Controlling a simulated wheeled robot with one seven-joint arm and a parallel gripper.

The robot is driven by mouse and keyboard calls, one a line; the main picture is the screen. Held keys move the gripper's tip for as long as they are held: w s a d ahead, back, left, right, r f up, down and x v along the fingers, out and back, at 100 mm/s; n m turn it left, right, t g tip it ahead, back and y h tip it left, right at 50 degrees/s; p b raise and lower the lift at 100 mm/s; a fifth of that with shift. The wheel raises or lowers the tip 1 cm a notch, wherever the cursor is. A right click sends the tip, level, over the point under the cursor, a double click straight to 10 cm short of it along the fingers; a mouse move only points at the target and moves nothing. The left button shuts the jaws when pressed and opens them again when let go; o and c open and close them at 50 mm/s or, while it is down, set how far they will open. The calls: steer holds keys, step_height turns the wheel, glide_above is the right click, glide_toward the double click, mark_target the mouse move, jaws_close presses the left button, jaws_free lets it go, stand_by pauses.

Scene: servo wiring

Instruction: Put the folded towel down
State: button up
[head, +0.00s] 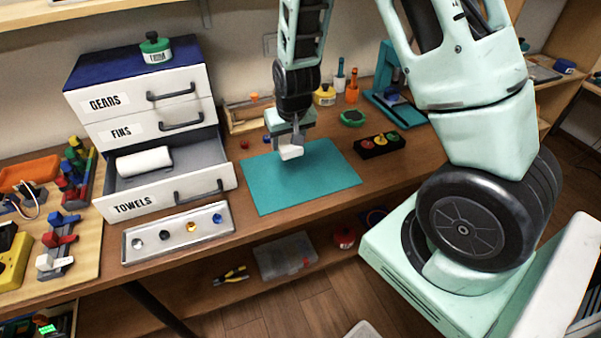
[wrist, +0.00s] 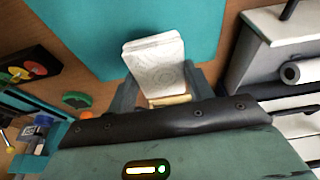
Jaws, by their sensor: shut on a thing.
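My gripper (head: 291,141) is shut on a white folded towel (head: 291,152) over the far part of the teal mat (head: 325,185) on the workbench. In the wrist view, the towel (wrist: 156,64) sits between my two fingers (wrist: 160,88), with the teal mat (wrist: 85,25) beyond it. I cannot tell for sure whether the towel touches the mat. The drawer labelled TOWELS (head: 140,207) is open at the left and holds a white rolled towel (head: 145,161).
A metal tray (head: 150,250) with several small parts lies in front of the drawer. A dark block with coloured pieces (head: 379,144) stands right of the mat. A green round object (head: 353,117) is behind it. The mat's front part is clear.

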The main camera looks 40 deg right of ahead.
mark_target(288, 172)
step_height(288, 172, down, 4)
steer(key=shift+d+p, duration=0.1)
steer(key=shift+p, duration=0.35)
steer(key=shift+f+p, duration=0.45)
steer(key=shift+f, duration=2.25)
steer(key=shift+f, duration=0.15)
steer(key=o, duration=0.9)
steer(key=shift+o, duration=0.2)
